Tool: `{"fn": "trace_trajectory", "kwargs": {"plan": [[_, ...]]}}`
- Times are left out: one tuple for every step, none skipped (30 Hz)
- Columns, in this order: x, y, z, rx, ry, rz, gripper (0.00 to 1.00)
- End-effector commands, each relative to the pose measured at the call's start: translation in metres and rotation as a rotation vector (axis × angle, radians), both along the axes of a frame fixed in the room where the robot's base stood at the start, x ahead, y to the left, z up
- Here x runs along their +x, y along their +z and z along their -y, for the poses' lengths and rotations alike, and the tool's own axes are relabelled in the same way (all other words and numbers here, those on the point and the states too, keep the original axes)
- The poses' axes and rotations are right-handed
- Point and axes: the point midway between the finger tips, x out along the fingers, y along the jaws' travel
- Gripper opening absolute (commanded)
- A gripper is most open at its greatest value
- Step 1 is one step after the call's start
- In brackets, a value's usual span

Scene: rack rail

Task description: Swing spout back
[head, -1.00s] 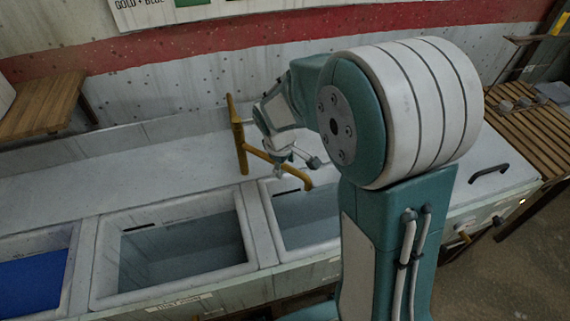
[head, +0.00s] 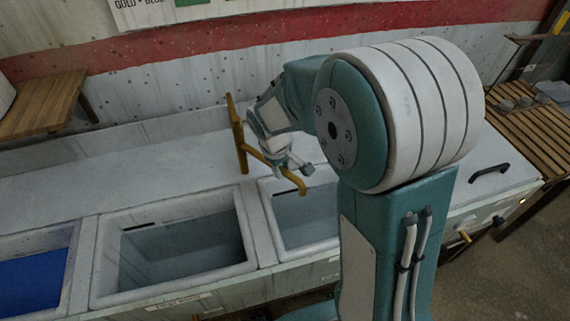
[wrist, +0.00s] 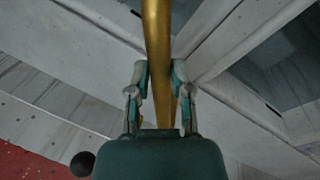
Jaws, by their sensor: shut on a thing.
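The yellow spout (head: 293,178) is a bent pipe reaching from an upright yellow post (head: 237,130) behind the basins. Its downturned tip hangs over the right basin. My gripper (head: 283,163) is shut on the spout partway along, short of the tip; my own wrist partly hides the pipe there. In the wrist view the spout (wrist: 157,40) runs between the two fingers of my gripper (wrist: 160,82), one on each side.
The right basin (head: 262,215) and the middle basin (head: 100,260) are separated by a pale divider. A blue-filled basin (head: 30,285) is at far left. A wooden shelf (head: 45,105) is on the back wall. A black handle (head: 489,172) sits at right.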

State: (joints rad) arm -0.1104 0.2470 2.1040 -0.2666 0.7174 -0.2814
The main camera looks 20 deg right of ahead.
Motion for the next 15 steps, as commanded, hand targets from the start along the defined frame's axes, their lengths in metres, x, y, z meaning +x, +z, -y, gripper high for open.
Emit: {"fn": "trace_trajectory", "kwargs": {"plan": [[-0.003,-0.001,-0.006,0.001,-0.025,-0.001,0.00],[-0.005,0.000,-0.009,0.001,-0.046,-0.001,0.00],[-0.007,0.000,-0.013,0.001,-0.076,-0.001,0.00],[-0.009,0.000,-0.016,0.000,-0.101,0.000,0.00],[-0.010,0.000,-0.020,0.000,-0.126,0.000,0.00],[-0.012,0.000,-0.025,-0.001,-0.160,-0.001,0.00],[-0.014,0.000,-0.029,-0.001,-0.189,-0.001,0.00],[-0.016,-0.001,-0.033,-0.001,-0.216,-0.001,0.00],[-0.017,-0.001,-0.039,0.000,-0.254,0.000,0.00],[-0.019,-0.001,-0.043,-0.001,-0.283,-0.001,0.00],[-0.020,-0.001,-0.048,-0.001,-0.311,-0.001,0.00],[-0.021,-0.001,-0.053,0.000,-0.349,-0.001,0.00],[-0.022,-0.001,-0.058,0.000,-0.379,-0.002,0.00],[-0.023,-0.001,-0.062,-0.001,-0.406,-0.003,0.00],[-0.024,-0.001,-0.068,0.000,-0.445,-0.002,0.00]]}}
